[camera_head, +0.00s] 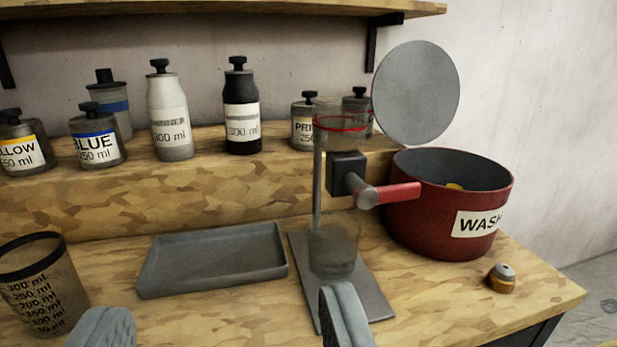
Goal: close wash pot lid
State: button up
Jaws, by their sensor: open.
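The red wash pot (430,225) stands at the right of the bench, with a white label reading WASH. Its round grey lid (415,93) stands raised, tilted up at the pot's back left, so the pot is open. A small yellow-orange thing shows inside the pot. My gripper (225,325) is open and empty at the bottom of the picture. Its two grey fingers are apart, in front of the tray and well short of the pot and lid.
A stand with a clear beaker (334,250) and upper cup is left of the pot, near the handle. Several bottles line the raised shelf.

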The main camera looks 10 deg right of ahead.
aim_at(415, 90)
jog(key=i+l, duration=0.1)
jog(key=l, duration=0.35)
jog(key=i+l, duration=0.15)
jog(key=l, duration=0.3)
jog(key=i+l, duration=0.1)
jog(key=l, duration=0.35)
jog(key=i+l, duration=0.1)
jog(key=l, duration=0.35)
jog(key=i+l, duration=0.15)
jog(key=l, duration=0.3)
jog(key=i+l, duration=0.1)
jog(key=l, duration=0.35)
jog(key=i+l, duration=0.1)
jog(key=l, duration=0.35)
